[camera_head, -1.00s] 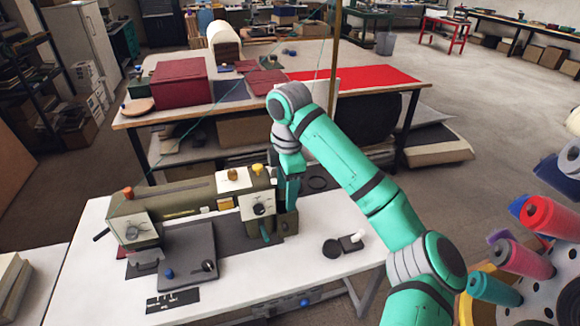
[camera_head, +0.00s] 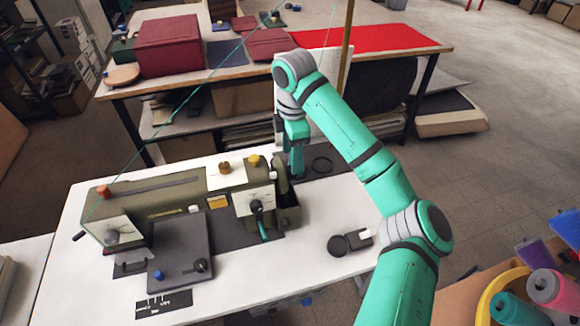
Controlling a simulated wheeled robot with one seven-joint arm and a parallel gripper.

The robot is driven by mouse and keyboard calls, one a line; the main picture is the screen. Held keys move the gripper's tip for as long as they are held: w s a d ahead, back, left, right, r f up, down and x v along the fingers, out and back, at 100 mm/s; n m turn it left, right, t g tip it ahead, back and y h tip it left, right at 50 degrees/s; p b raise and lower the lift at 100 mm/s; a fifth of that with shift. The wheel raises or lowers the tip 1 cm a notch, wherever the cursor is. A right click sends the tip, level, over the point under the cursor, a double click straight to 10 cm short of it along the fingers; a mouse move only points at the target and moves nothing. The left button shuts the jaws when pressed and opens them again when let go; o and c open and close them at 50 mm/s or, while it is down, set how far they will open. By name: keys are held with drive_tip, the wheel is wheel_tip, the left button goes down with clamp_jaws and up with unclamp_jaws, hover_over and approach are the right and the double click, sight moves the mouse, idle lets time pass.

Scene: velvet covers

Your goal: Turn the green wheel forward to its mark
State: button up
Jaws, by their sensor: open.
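An olive-green sewing machine (camera_head: 165,203) stands on a white table. A dark olive wheel (camera_head: 281,174) shows edge-on at its right end; I cannot make out a mark on it. My gripper (camera_head: 297,172) points down just right of the wheel, at the back right of the machine. It is open and seems empty; its fingers are small and seen from the side, so I cannot tell whether they touch the wheel. A teal lever (camera_head: 262,226) hangs below a black knob on the machine's front.
A dark plate (camera_head: 181,250) with knobs lies before the machine. A black round piece (camera_head: 337,246) and a small block (camera_head: 360,238) lie to the right. A back table holds a maroon box (camera_head: 169,46) and red cloth (camera_head: 385,36).

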drive_tip(key=shift+w+a+f, duration=0.1)
drive_tip(key=shift+w+f, duration=0.05)
drive_tip(key=shift+f, duration=2.95)
drive_tip(key=c, duration=1)
